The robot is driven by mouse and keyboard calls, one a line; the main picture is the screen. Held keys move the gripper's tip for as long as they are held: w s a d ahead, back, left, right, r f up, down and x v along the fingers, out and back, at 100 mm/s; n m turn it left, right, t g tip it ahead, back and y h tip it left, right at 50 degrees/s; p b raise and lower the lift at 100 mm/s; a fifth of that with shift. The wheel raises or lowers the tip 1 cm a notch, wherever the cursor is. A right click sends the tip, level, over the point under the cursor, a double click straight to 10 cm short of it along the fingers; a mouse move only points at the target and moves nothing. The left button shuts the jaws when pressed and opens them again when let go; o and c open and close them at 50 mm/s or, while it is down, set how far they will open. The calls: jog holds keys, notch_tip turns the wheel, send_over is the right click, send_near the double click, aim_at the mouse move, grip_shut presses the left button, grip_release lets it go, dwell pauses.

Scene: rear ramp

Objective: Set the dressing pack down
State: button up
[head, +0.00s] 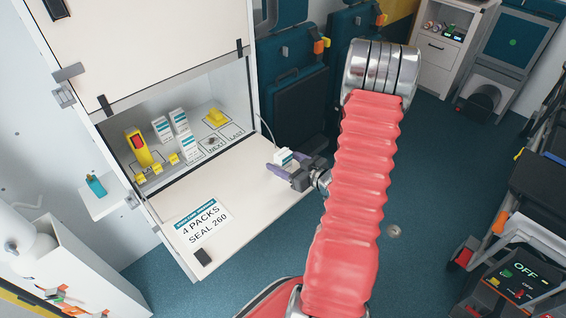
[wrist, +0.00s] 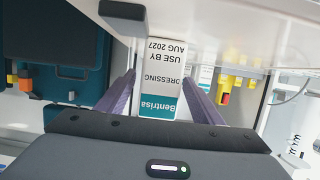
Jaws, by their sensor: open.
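The dressing pack (wrist: 161,70) is a white box with a teal band, printed "Bentrisa DRESSING", upside down in the wrist view. It stands between the purple fingers of my gripper (wrist: 160,86), which are open with narrow gaps beside it. In the head view the pack (head: 285,157) is at the right part of the cupboard's lowered flap (head: 240,190), with my gripper (head: 287,168) around it. Whether its base touches the flap is hidden. Inside the cupboard (head: 250,75) are several similar white packs (head: 180,122) and floor markings reading NEXT and LAST.
A yellow and red device (head: 138,147) and a yellow block (head: 216,117) are in the cupboard. A printed card (head: 202,222) and a black catch (head: 202,257) are on the flap's near left. The flap's middle is bare. Dark seats (head: 300,105) stand behind the gripper.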

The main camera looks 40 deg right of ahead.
jog(key=v, duration=1.2)
jog(key=shift+a, duration=0.1)
dwell(0.7)
jog(key=shift+s, duration=0.1)
